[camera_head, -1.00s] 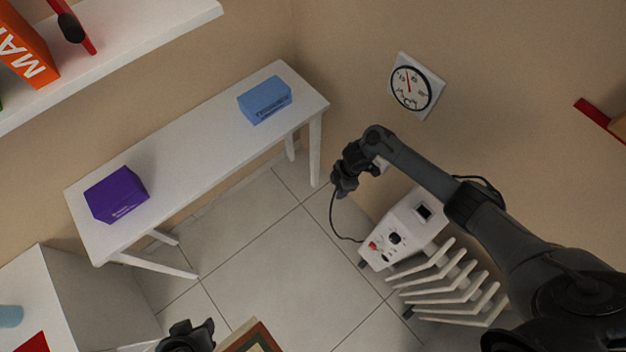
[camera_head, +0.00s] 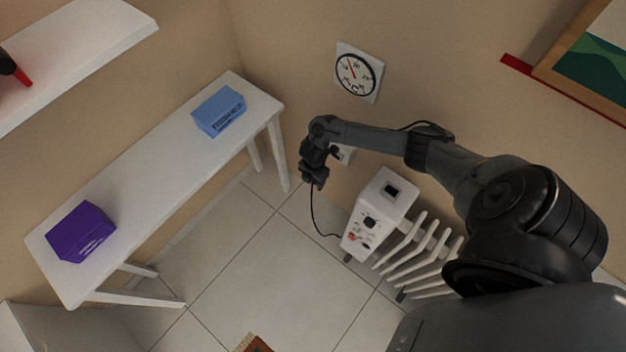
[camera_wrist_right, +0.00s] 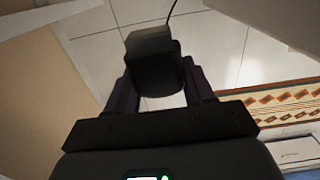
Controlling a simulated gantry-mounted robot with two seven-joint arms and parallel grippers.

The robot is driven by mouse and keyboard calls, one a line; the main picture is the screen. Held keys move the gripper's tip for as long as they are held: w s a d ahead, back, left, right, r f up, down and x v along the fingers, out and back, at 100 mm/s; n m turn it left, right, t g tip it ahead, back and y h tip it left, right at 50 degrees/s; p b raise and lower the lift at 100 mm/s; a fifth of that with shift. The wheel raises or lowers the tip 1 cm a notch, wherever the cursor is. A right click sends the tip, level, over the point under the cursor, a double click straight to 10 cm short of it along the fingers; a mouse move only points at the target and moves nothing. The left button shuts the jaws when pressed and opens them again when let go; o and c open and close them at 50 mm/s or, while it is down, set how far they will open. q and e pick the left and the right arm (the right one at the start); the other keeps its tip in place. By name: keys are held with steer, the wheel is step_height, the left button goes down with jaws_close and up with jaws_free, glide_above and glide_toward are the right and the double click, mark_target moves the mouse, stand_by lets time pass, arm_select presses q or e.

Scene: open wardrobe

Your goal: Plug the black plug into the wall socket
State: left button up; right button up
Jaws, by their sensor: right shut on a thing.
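My right gripper (camera_head: 314,178) is shut on the black plug, beside the wall at the room's far corner. The plug (camera_wrist_right: 152,65) shows as a dark block between the fingers in the right wrist view, with a thin black cord rising from it. In the head view the cord (camera_head: 314,215) hangs from the gripper and runs to the white heater (camera_head: 368,225). The wall socket (camera_head: 346,155) is a small white piece on the wall just right of the gripper, partly hidden by it. The plug appears apart from the socket. My left gripper is not in view.
A white table (camera_head: 150,165) with a blue box (camera_head: 218,110) and a purple box (camera_head: 80,232) stands left of the gripper. A round dial (camera_head: 358,75) hangs on the wall above. The heater's white ribs (camera_head: 425,250) stand below my right arm. The tiled floor between is clear.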

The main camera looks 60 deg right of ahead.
steer(key=shift+r, duration=0.1)
steer(key=shift+p, duration=0.35)
steer(key=shift+d, duration=0.2)
steer(key=shift+s+d+b, duration=0.2)
steer(key=shift+d+b, duration=0.3)
steer(key=shift+d, duration=1.15)
steer(key=shift+s+d, duration=0.1)
steer(key=shift+d, duration=0.95)
